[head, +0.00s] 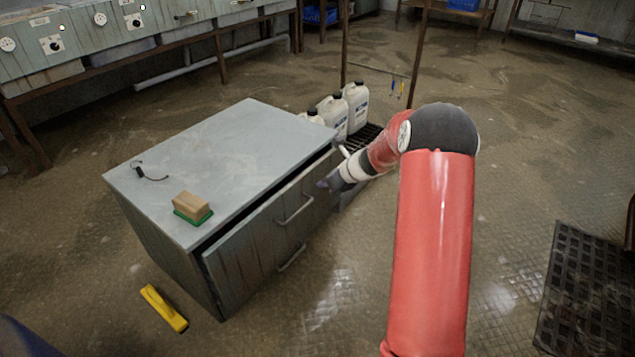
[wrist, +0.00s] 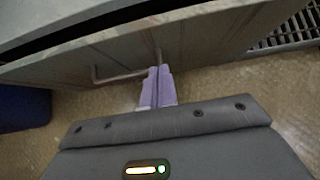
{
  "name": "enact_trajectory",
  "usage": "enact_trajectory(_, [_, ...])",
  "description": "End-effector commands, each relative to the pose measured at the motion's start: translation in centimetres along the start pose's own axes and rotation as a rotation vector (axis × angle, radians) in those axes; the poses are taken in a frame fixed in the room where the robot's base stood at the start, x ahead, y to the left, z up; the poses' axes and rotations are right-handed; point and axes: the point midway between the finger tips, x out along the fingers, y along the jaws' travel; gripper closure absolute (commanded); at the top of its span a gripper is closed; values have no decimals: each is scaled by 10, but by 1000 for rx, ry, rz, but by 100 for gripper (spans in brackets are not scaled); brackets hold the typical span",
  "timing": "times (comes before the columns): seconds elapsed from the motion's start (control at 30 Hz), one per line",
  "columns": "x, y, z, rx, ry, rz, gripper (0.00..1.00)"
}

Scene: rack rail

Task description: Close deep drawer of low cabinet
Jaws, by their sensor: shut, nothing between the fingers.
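The low grey cabinet (head: 235,150) stands left of centre in the head view. Its drawer front (head: 245,240) sticks out a little, with a dark gap under the cabinet top. One bar handle (head: 295,210) is on the upper part and a second (head: 292,259) is lower. My gripper (head: 326,184) is at the right end of the drawer front. In the wrist view its pale purple fingers (wrist: 156,86) are together and empty, pointing at the drawer front (wrist: 200,45) beside the right end of a handle (wrist: 120,76). I cannot tell whether they touch it.
A sponge block (head: 192,206) and a small dark cord (head: 145,172) lie on the cabinet top. White jugs (head: 355,105) stand behind the cabinet on a dark grate. A yellow object (head: 164,308) lies on the floor at front left.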

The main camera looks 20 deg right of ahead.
Motion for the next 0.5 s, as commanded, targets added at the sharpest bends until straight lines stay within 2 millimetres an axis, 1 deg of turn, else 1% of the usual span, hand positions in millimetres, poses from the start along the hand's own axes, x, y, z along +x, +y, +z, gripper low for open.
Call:
enact_trajectory(0.03, [-17,-1,4,-4,-3,-6,100])
enact_trajectory(0.2, [-54,-1,4,-4,-3,-5,100])
enact_trajectory(0.3, [-69,0,3,-3,-3,-4,100])
enact_trajectory(0.4, [-80,0,3,-3,-2,-3,100])
enact_trajectory(0.43, [-82,0,3,-3,-2,-3,97])
enact_trajectory(0.5, [-82,2,0,21,-8,8,88])
